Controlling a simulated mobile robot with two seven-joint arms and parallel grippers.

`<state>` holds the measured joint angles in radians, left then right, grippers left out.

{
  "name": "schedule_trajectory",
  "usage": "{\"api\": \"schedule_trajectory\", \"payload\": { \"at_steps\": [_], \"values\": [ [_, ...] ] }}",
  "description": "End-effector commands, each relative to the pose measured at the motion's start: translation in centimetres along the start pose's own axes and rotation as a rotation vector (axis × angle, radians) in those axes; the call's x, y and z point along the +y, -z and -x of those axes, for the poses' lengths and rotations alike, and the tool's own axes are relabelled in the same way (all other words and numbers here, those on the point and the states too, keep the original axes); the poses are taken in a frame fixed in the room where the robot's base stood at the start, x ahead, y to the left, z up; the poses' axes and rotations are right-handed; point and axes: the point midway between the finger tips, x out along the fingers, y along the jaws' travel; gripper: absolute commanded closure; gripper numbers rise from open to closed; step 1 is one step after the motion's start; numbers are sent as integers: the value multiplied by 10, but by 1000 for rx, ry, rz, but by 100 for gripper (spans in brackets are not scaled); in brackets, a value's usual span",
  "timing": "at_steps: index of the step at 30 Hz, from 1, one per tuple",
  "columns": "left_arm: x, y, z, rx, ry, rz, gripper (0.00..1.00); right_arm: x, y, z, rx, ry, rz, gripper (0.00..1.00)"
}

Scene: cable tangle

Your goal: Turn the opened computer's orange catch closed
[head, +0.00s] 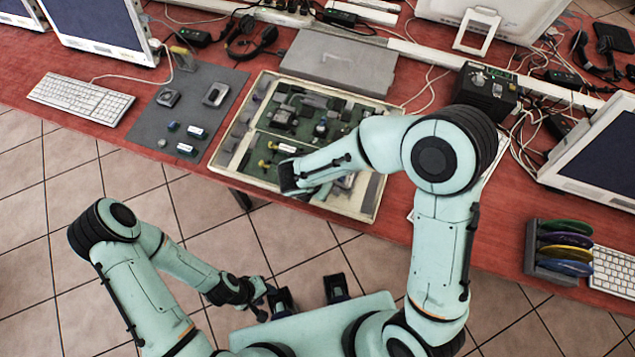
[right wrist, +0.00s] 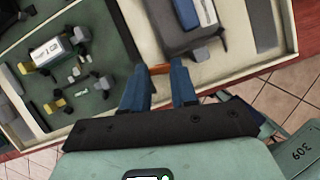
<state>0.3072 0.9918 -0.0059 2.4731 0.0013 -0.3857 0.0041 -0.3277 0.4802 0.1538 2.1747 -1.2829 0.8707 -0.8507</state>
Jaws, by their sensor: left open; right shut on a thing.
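The opened computer (head: 364,198) is a shallow beige case with a green board, lying on the red table in the head view. In the right wrist view its orange catch (right wrist: 158,69) shows as a small orange bar beside the dark block (right wrist: 190,38). My right gripper (right wrist: 159,76) has its blue fingers on both sides of the catch and is shut on it. The fingers hide part of the catch, so its angle cannot be told. In the head view my right forearm covers this spot. My left gripper (head: 262,300) is open and empty, low in front of the table.
A grey mat (head: 200,88) with small parts lies left of the case, and a grey panel (head: 340,62) lies behind it. A black box (head: 486,92) with cables stands to the right. A rack of coloured discs (head: 562,250) sits at the right front edge.

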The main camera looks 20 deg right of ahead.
Motion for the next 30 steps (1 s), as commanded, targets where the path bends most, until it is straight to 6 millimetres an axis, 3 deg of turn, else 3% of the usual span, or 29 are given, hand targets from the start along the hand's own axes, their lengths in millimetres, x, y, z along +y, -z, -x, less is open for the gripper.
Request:
{"api": "schedule_trajectory", "payload": {
  "at_steps": [23, 24, 26, 30],
  "values": [
    [-1, 0, -2, -1, 0, 0, 57, -1, 0, 0, 2, -42, 101, 100],
    [-1, 0, -2, -1, 0, 0, 57, -1, 0, 0, 2, -42, 101, 66],
    [-1, 0, -2, -1, 0, 0, 57, -1, 0, 0, 1, -42, 101, 47],
    [-1, 0, -2, -1, 0, 0, 57, -1, 0, 0, 1, -42, 100, 47]
  ]
}}
